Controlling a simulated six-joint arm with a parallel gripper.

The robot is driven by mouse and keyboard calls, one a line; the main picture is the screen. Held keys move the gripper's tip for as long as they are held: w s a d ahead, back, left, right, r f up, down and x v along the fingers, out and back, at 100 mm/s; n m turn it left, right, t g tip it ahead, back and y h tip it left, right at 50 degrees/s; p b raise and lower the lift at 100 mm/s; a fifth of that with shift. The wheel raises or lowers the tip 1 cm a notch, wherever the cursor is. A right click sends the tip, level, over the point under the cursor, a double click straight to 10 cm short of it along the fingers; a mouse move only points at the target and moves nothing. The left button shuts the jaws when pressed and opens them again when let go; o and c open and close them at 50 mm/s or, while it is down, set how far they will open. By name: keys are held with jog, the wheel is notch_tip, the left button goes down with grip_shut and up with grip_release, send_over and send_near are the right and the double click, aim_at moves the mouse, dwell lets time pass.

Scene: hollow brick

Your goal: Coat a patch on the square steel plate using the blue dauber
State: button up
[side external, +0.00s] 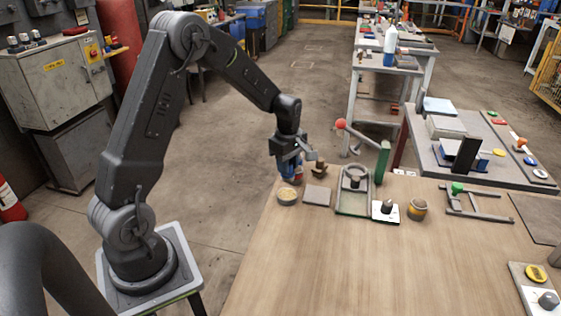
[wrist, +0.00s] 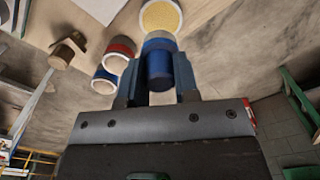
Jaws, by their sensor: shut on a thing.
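The dauber's far end is close to a round pot with a yellow, grainy top (wrist: 160,15). I cannot tell whether they touch. In the side view the pot (side external: 287,195) stands just below my gripper. The square steel plate (side external: 317,195) lies flat on the table right of the pot. A pale corner of it (wrist: 101,8) shows at the wrist view's top edge.
A red-banded dauber (wrist: 122,47) and another blue one (wrist: 105,79) stand beside the held dauber. A brown wooden piece (wrist: 63,52) is further left.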

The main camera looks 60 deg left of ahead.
aim_at(287, 181)
jog(key=shift+f, duration=2.5)
jog(key=shift+f, duration=0.6)
jog(key=shift+r, duration=3.6)
